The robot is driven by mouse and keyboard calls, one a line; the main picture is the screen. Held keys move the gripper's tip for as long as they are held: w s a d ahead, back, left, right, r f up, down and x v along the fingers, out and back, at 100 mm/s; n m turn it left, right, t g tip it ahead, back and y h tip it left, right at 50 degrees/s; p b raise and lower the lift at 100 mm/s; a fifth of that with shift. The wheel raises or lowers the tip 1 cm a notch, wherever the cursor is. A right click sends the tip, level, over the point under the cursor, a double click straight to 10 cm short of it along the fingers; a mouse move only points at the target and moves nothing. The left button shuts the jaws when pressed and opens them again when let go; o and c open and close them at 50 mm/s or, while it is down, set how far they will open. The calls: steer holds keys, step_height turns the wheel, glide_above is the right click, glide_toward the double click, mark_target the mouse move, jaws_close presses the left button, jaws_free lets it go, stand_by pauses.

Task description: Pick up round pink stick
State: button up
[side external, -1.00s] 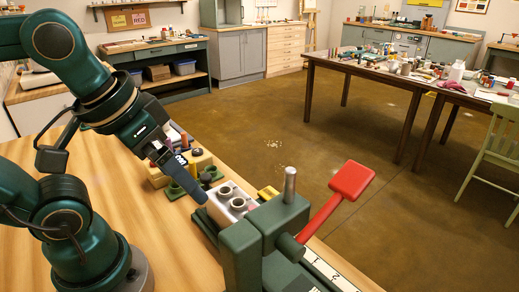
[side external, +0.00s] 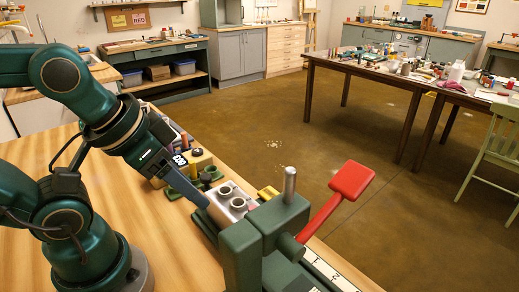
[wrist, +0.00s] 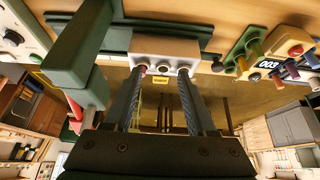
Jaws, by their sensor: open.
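A pale metal block (side external: 228,207) with round sockets stands beside the green vise. A small pinkish end, which may be the round pink stick (wrist: 144,70), shows at the block's left socket in the wrist view, partly behind a fingertip. I cannot clearly make out its shape. My gripper (wrist: 163,72) is open, its two long dark fingers reaching to the block's socketed face with nothing seen held between them. In the side view the visible finger of my gripper (side external: 207,205) slants down to the block's left edge; whether it touches is unclear.
The green vise (side external: 240,250) with a red-ended handle (side external: 352,181) stands close right of the block. A holder with coloured pieces (wrist: 268,63), marked 003, lies to the other side. The wooden table (side external: 150,225) is clear at the front left.

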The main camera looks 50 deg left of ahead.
steer(key=w+d+n+g, duration=0.1)
steer(key=w+n, duration=0.2)
steer(key=w+d+n+g, duration=0.1)
steer(key=w+n+g, duration=0.1)
steer(key=w+n, duration=0.1)
steer(key=w+d+n+g, duration=0.1)
steer(key=w+n+g, duration=0.1)
steer(key=w+n, duration=0.1)
steer(key=shift+w+d+f, duration=0.2)
steer(key=shift+w+f, duration=0.2)
steer(key=shift+w, duration=0.05)
steer(key=shift+s+d+f+g, duration=0.1)
steer(key=shift+f+g, duration=0.2)
steer(key=shift+f, duration=2.6)
